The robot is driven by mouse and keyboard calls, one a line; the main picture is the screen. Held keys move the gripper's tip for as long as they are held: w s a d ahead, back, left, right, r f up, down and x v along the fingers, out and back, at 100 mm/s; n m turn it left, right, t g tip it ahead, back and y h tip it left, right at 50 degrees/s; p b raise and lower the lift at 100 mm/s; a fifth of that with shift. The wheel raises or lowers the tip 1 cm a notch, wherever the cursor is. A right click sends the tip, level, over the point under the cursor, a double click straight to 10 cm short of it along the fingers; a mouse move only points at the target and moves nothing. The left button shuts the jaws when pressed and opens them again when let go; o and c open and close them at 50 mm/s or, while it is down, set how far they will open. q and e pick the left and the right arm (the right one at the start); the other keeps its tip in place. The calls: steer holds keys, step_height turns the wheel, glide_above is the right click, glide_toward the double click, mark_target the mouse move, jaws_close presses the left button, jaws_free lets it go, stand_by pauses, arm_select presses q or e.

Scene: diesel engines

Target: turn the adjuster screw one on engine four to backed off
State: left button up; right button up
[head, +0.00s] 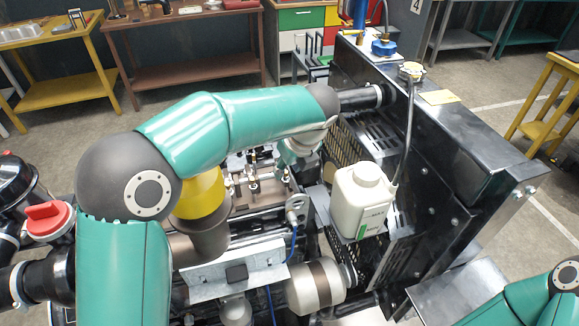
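The engine's open top (258,178), with small bright screws and fittings, shows beneath my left forearm. Several of these fittings look alike, and I cannot tell which one is adjuster screw one or how far it is turned. My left arm reaches in from the left, and its wrist end with the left gripper (290,160) points down over the right end of this open top. The fingers are mostly hidden behind the wrist and too small to read. My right arm shows only as a link at the lower right corner; its gripper is out of the picture.
A white bottle (362,200) stands right of the open top, beside the black radiator housing (450,150). A yellow filter (200,195) and a red cap (47,220) sit at left. A sign with a 4 (416,6) is at the back. Benches stand behind on open floor.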

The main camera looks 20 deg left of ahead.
arm_select(q)
steer(key=shift+w+a+f, duration=0.1)
steer(key=shift+a+f, duration=0.05)
steer(key=shift+f, duration=0.2)
jaws_close()
steer(key=shift+w+r+n+p, duration=0.1)
steer(key=shift+r+n+p, duration=0.05)
steer(key=shift+n+p, duration=0.55)
steer(key=shift+n+g+y, duration=0.3)
steer(key=shift+n+g, duration=0.1)
steer(key=shift+n, duration=0.4)
